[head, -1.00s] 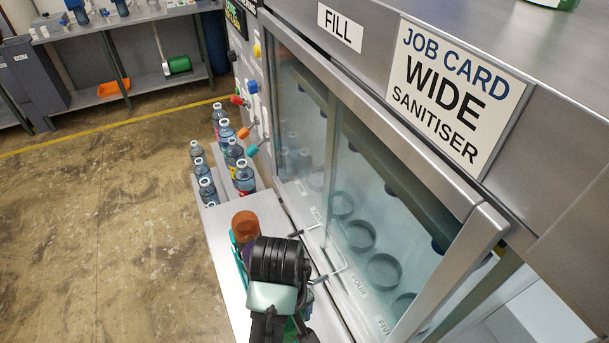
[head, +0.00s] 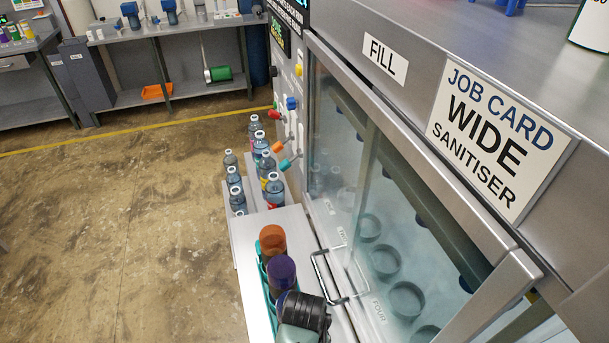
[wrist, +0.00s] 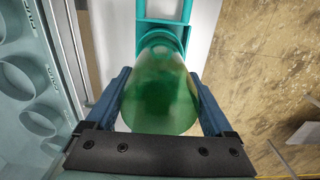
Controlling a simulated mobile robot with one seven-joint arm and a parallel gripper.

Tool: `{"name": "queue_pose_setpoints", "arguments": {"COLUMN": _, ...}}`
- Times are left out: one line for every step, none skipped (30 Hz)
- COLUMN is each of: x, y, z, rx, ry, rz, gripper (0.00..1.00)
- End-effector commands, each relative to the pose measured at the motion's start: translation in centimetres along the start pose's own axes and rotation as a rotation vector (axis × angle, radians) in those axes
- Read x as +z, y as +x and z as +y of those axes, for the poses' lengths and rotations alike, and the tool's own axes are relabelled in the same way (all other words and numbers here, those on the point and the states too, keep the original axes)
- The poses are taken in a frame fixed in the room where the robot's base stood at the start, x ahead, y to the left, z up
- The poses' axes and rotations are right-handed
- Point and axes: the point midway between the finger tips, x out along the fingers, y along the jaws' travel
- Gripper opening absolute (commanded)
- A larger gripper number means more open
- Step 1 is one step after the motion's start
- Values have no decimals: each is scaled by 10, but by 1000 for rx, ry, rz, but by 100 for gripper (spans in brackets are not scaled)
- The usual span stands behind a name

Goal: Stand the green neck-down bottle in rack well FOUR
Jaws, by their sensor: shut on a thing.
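The green bottle (wrist: 160,92) sits between my gripper's fingers (wrist: 160,80) in the wrist view. My gripper is shut on it. Its far end is at a teal carrier (wrist: 165,27); I cannot tell whether it is clear of the carrier. In the head view my wrist (head: 303,318) hides the green bottle. Rack well FOUR (head: 407,300) is an empty grey ring behind the cabinet's glass front, beside its label FOUR (head: 378,310). Wells also show at the left of the wrist view (wrist: 40,122).
An orange-brown bottle (head: 272,241) and a purple bottle (head: 281,272) stand in the carrier on a pale shelf (head: 250,225). A metal door handle (head: 340,277) juts out close to my wrist. Several clear bottles (head: 265,170) stand farther back. The floor at left is clear.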

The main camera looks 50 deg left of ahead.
Motion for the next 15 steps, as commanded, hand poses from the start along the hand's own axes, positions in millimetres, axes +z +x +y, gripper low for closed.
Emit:
{"name": "queue_pose_setpoints", "arguments": {"x": 0, "y": 0, "z": 0, "rx": 0, "ry": 0, "rz": 0, "gripper": 32}}
{"name": "queue_pose_setpoints", "arguments": {"x": 0, "y": 1, "z": 0, "rx": 0, "ry": 0, "rz": 0, "gripper": 32}}
{"name": "queue_pose_setpoints", "arguments": {"x": 0, "y": 2, "z": 0, "rx": 0, "ry": 1, "rz": 0, "gripper": 32}}
{"name": "queue_pose_setpoints", "arguments": {"x": 0, "y": 3, "z": 0, "rx": 0, "ry": 1, "rz": 0, "gripper": 32}}
{"name": "queue_pose_setpoints", "arguments": {"x": 0, "y": 4, "z": 0, "rx": 0, "ry": 1, "rz": 0, "gripper": 32}}
{"name": "queue_pose_setpoints", "arguments": {"x": 0, "y": 3, "z": 0, "rx": 0, "ry": 1, "rz": 1, "gripper": 92}}
{"name": "queue_pose_setpoints", "arguments": {"x": 0, "y": 3, "z": 0, "rx": 0, "ry": 1, "rz": 1, "gripper": 98}}
{"name": "queue_pose_setpoints", "arguments": {"x": 0, "y": 3, "z": 0, "rx": 0, "ry": 1, "rz": 0, "gripper": 100}}
{"name": "queue_pose_setpoints", "arguments": {"x": 0, "y": 3, "z": 0, "rx": 0, "ry": 1, "rz": 0, "gripper": 100}}
{"name": "queue_pose_setpoints", "arguments": {"x": 0, "y": 3, "z": 0, "rx": 0, "ry": 1, "rz": 0, "gripper": 100}}
{"name": "queue_pose_setpoints", "arguments": {"x": 0, "y": 3, "z": 0, "rx": 0, "ry": 1, "rz": 0, "gripper": 100}}
{"name": "queue_pose_setpoints", "arguments": {"x": 0, "y": 3, "z": 0, "rx": 0, "ry": 1, "rz": 0, "gripper": 100}}
{"name": "queue_pose_setpoints", "arguments": {"x": 0, "y": 3, "z": 0, "rx": 0, "ry": 1, "rz": 0, "gripper": 100}}
{"name": "queue_pose_setpoints", "arguments": {"x": 0, "y": 3, "z": 0, "rx": 0, "ry": 1, "rz": 0, "gripper": 100}}
{"name": "queue_pose_setpoints", "arguments": {"x": 0, "y": 2, "z": 0, "rx": 0, "ry": 0, "rz": 0, "gripper": 100}}
